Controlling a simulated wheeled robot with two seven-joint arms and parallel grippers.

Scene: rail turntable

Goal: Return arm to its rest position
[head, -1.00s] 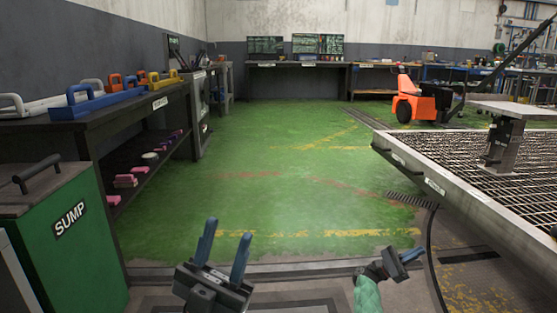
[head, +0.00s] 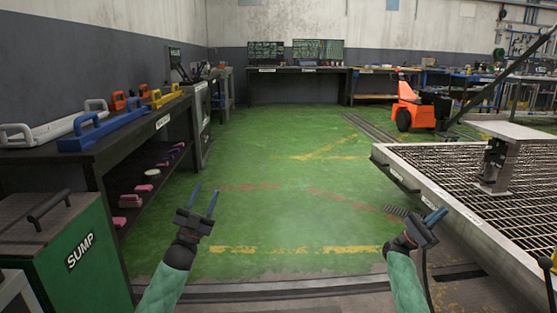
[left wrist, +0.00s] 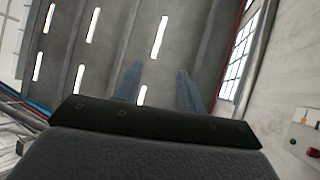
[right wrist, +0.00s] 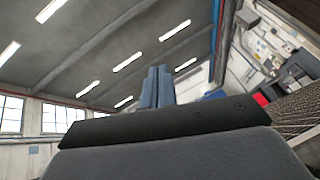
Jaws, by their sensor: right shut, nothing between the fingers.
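My left gripper (head: 204,202) is raised over the green floor in the lower left-middle of the head view. Its two blue fingers point up and stand apart with nothing between them. They also show apart in the left wrist view (left wrist: 158,85). My right gripper (head: 434,217) is at the lower right of the head view, beside the near edge of the grated platform. Its blue fingers are together and empty, as the right wrist view (right wrist: 158,87) also shows. Both wrist cameras look up at the ceiling lights.
A green SUMP bin (head: 70,250) stands at the left. Behind it is a dark workbench (head: 150,130) with coloured handled tools. The grated platform (head: 415,183) with a post fills the right. An orange tugger (head: 412,105) stands behind. The green floor (head: 285,190) between is open.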

